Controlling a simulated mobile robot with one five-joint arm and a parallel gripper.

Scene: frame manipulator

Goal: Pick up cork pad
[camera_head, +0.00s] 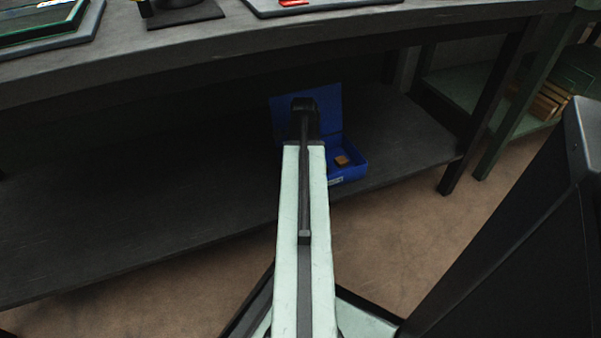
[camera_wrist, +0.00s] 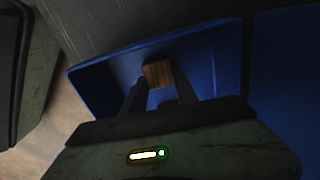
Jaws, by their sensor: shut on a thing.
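The cork pad (camera_wrist: 157,74) is a small brown block in the wrist view, between the tips of my gripper (camera_wrist: 160,88). The two dark fingers are shut on it from either side. It is within the outline of an open blue box (camera_wrist: 95,83); whether it touches the box floor is unclear. In the head view the small brown pad (camera_head: 342,160) shows inside the blue box (camera_head: 350,173), just right of my arm. My fingers are hidden from the head view behind my arm.
The box is on a dark lower shelf (camera_head: 170,190) beneath a dark tabletop (camera_head: 180,60), with its lid (camera_head: 329,105) raised behind. A table leg (camera_head: 492,110) stands to the right. The shelf left of the box looks clear.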

